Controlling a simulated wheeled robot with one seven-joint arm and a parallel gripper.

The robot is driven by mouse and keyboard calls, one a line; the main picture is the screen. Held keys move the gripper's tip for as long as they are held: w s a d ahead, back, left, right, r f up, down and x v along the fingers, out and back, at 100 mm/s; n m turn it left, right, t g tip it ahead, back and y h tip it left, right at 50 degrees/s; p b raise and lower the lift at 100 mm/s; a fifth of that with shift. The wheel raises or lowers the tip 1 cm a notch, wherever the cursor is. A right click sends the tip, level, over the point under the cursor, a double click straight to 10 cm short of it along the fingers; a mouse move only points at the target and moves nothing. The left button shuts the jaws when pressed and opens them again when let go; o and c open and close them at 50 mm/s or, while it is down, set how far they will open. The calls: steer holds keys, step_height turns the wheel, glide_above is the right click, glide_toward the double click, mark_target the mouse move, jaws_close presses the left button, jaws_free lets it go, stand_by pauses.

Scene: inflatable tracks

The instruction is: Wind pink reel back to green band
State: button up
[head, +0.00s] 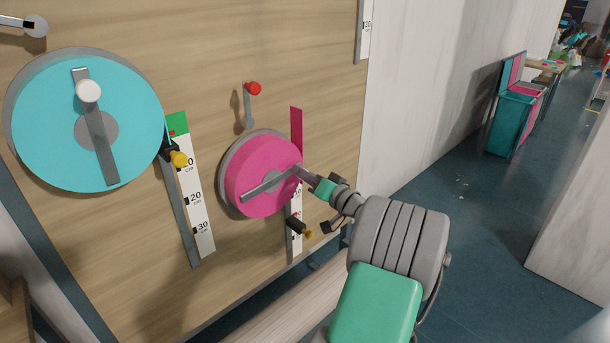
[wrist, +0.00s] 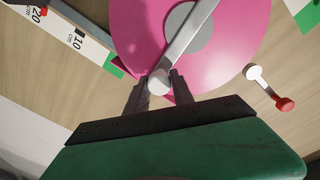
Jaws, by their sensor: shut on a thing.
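The pink reel (head: 258,178) is a round disc on the wooden board, with a grey crank bar (head: 265,186) across its face. It also shows in the wrist view (wrist: 235,55). My gripper (wrist: 160,84) is shut on the crank's pale round knob (wrist: 159,82), at the reel's right edge in the head view (head: 303,172). The reel's scale (head: 296,244) has a pink strip (head: 296,124) at its top. Its green band (wrist: 116,68) shows beside the reel in the wrist view. A slider with a yellow knob (head: 308,234) sits well below the pink strip. My gripper and the reel hide part of the scale.
A cyan reel (head: 45,125) with its own scale (head: 198,205) and yellow-knobbed slider (head: 179,159) is on the left. A red-tipped lever (head: 254,89) stands above the pink reel, also in the wrist view (wrist: 284,104). Floor (head: 450,245) at right is mostly clear.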

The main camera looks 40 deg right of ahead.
jaws_close()
stand_by(0.8)
